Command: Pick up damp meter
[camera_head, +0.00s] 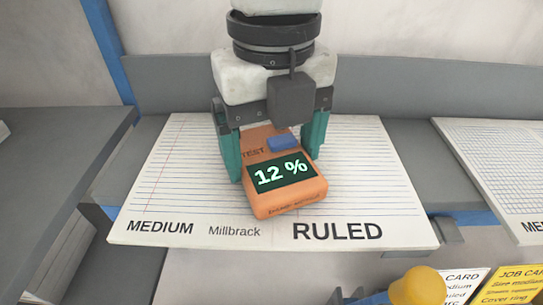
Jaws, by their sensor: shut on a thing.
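The damp meter (284,201) is an orange handheld box with a dark screen reading "12 %", a blue button and the word TEST. It is over a white ruled pad (375,185) marked MEDIUM, Millbrack, RULED. My gripper (275,163) comes down from above with its green fingers on the left and right sides of the meter, shut on it. The meter's far end is partly hidden under my gripper. I cannot tell whether the meter touches the pad or is slightly above it.
A second pad (500,160) lies to the right on the grey shelf. A grey surface (60,150) is at the left. A yellow rounded knob (418,287) and job cards (508,287) are at the lower right. A blue post (108,50) stands behind at left.

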